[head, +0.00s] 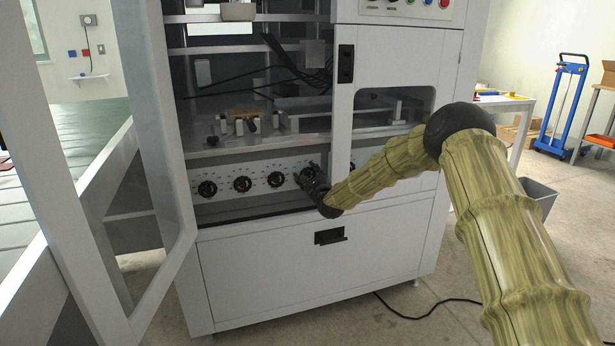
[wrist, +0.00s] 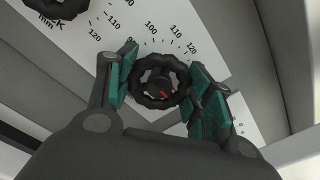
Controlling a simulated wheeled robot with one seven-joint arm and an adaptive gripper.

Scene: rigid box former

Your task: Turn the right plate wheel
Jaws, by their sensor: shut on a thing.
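The right plate wheel (wrist: 146,97) is a black scalloped hand wheel with a red mark on its hub. It sits between the teal pads of my gripper (wrist: 163,78) in the wrist view. The two fingers are shut on its rim from both sides. In the head view my gripper (head: 311,180) is at the right end of the row of wheels on the white scale panel (head: 225,180). There my gripper hides the held wheel.
More black wheels (head: 242,183) sit to the left on the panel; one neighbour (wrist: 57,8) shows at the wrist view's top. The open cabinet door (head: 150,300) stands at left. A cabinet upright (head: 341,130) is close beside my gripper. A lower drawer handle (head: 330,236) is below.

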